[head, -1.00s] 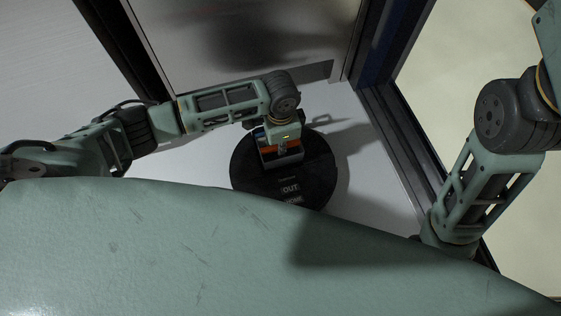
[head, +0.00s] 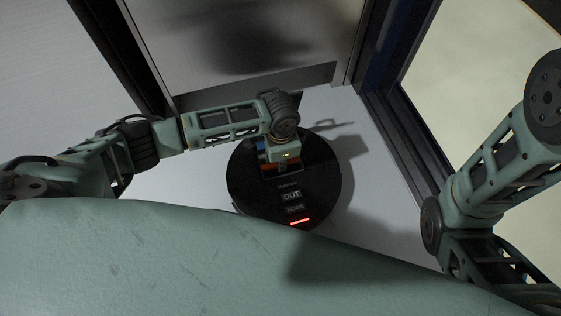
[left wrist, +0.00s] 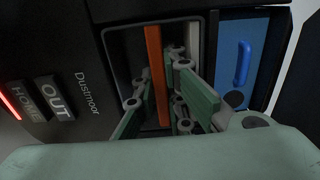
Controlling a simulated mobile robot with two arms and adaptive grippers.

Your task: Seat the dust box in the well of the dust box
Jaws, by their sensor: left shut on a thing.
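The dust box shows in the left wrist view as an orange strip (left wrist: 155,68) between dark sides, within the rectangular well (left wrist: 118,52) of a round black robot vacuum (head: 253,190). My left gripper (head: 280,163) is over the back part of the vacuum. In the left wrist view its green fingers (left wrist: 168,112) reach down at the well, one each side of the orange strip, shut on the dust box. The fingers and dark interior hide how deep the box sits. My right gripper is out of view; only its arm shows at the right.
The vacuum stands on a pale floor (head: 205,185). Its top has OUT (head: 291,195) and HOME buttons and a red light (head: 300,222). A blue part with a handle (left wrist: 242,62) lies beside the well. A grey panel stands behind, a dark frame at the right.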

